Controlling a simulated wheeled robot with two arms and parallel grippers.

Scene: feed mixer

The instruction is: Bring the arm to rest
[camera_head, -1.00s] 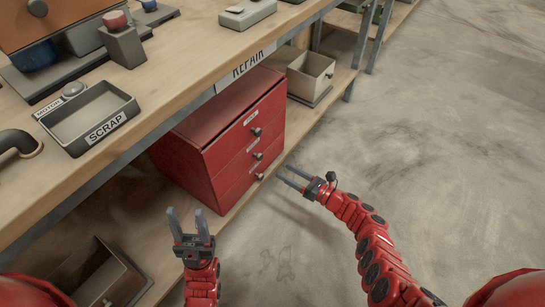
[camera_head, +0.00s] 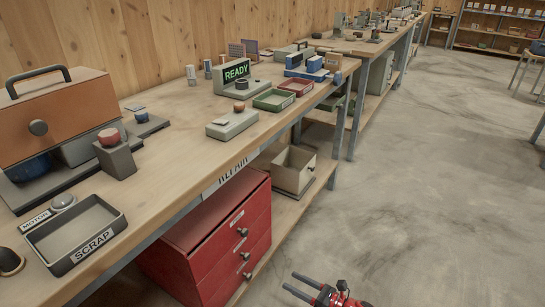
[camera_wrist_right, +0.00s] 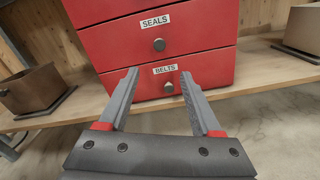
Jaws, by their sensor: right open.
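My right gripper (camera_head: 303,286) is at the bottom of the head view, in front of the red drawer cabinet (camera_head: 212,240) and above the floor. In the right wrist view its two grey fingers (camera_wrist_right: 158,98) are apart with nothing between them. They point toward the cabinet's drawers labelled SEALS (camera_wrist_right: 160,45) and BELTS (camera_wrist_right: 166,84). The drawers look shut. The rest of my right arm is mostly below the head view. My left gripper is out of view.
The workbench (camera_head: 170,170) holds a SCRAP tray (camera_head: 76,234), an orange-brown machine (camera_head: 62,105), a READY display (camera_head: 237,77) and green and red trays. An open bin (camera_head: 294,169) stands on the lower shelf. The floor (camera_head: 430,190) to the right is clear.

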